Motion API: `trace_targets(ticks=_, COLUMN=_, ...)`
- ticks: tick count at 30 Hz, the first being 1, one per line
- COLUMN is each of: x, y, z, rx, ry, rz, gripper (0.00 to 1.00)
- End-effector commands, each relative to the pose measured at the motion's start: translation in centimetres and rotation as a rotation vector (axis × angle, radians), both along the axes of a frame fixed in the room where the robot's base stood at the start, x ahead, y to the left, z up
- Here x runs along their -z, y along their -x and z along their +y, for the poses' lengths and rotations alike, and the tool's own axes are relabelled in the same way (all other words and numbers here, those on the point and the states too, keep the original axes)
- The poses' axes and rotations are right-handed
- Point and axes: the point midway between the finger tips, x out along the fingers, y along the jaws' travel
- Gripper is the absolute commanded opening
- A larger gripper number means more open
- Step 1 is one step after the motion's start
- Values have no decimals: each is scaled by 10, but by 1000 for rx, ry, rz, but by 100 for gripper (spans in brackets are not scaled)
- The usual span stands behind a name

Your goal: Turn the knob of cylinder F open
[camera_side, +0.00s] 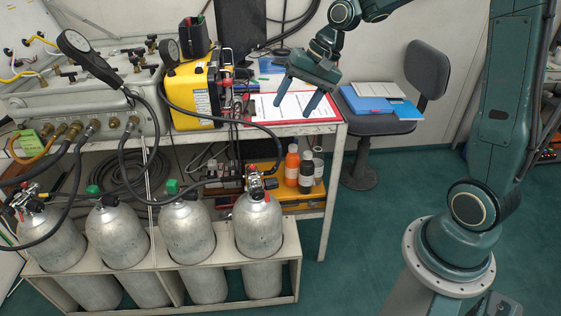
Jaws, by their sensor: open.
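Several grey gas cylinders stand upright in a low rack, and no letter is readable on them, so I cannot tell which is F. The rightmost cylinder (259,228) has a valve (257,184) with red parts and a black hose. The leftmost cylinder (48,236) also carries a valve (27,198) with red parts and a hose. The two middle cylinders (187,232) (118,238) have green tops. My gripper (292,108) is open and empty, pointing down in front of the bench top, above and to the right of the rightmost valve. It touches no knob.
A metal rack (225,256) surrounds the cylinders. The bench holds a grey air panel (90,100), a yellow case (194,95) and a red clipboard (325,108). Bottles (292,166) stand on the lower shelf. Black hoses hang around the valves. A chair (385,118) stands at right; floor before it is clear.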

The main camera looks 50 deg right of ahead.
Motion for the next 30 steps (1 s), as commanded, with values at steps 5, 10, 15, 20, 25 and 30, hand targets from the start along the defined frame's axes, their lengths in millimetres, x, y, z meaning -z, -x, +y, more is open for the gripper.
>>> trace_targets(ticks=5, x=-25, y=30, z=17, rx=-108, ry=107, rz=-49, gripper=59)
trace_targets(ticks=10, x=-43, y=61, z=29, rx=-204, ry=202, rz=-89, gripper=59)
trace_targets(ticks=15, x=-56, y=93, z=39, rx=-296, ry=291, rz=-128, gripper=59)
trace_targets(ticks=20, x=-65, y=125, z=45, rx=-379, ry=371, rz=-163, gripper=59)
trace_targets(ticks=25, x=-70, y=159, z=48, rx=-465, ry=450, rz=-199, gripper=59)
trace_targets(ticks=30, x=-70, y=184, z=48, rx=-527, ry=507, rz=-223, gripper=59)
